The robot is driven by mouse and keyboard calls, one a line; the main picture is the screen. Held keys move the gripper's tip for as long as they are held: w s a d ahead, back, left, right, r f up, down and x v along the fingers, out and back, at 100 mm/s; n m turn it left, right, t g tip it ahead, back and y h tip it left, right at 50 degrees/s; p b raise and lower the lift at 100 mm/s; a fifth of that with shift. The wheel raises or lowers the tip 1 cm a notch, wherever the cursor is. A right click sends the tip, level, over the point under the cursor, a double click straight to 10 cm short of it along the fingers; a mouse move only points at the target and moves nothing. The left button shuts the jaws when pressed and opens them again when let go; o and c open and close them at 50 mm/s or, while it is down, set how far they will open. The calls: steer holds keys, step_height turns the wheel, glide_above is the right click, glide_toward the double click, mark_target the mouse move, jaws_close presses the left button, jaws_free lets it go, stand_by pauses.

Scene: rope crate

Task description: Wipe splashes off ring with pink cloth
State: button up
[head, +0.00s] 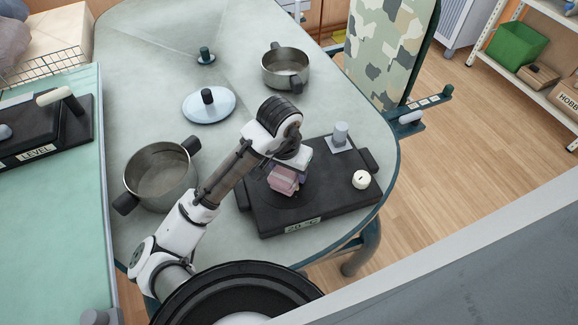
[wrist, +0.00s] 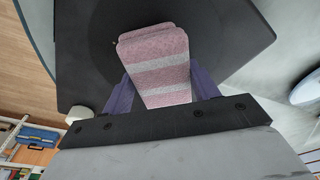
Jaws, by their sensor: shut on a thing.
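A folded pink cloth with pale grey stripes (head: 284,180) is held in my gripper (head: 289,172) above the black hot plate (head: 262,217). In the wrist view the cloth (wrist: 157,70) sits between my two purple fingers (wrist: 158,92), which are shut on it. A dark round ring (head: 290,188) shows on the top of the hot plate, partly hidden by the cloth and gripper. In the wrist view the ring (wrist: 103,45) is a faint dark disc behind the cloth. I cannot make out splashes on it. I cannot tell whether the cloth touches the ring.
A large pot (head: 160,176) stands left of my arm, a smaller pot (head: 285,68) at the back.

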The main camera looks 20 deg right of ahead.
steer(key=shift+s+a+f, duration=0.1)
steer(key=shift+s+a, duration=0.65)
steer(key=shift+w+d, duration=0.1)
steer(key=shift+w+d+p, duration=0.35)
steer(key=shift+w+d, duration=0.5)
steer(key=shift+d, duration=0.05)
steer(key=shift+s+a+f+b, duration=0.1)
steer(key=shift+s+a+b, duration=0.2)
steer(key=shift+s+a, duration=0.7)
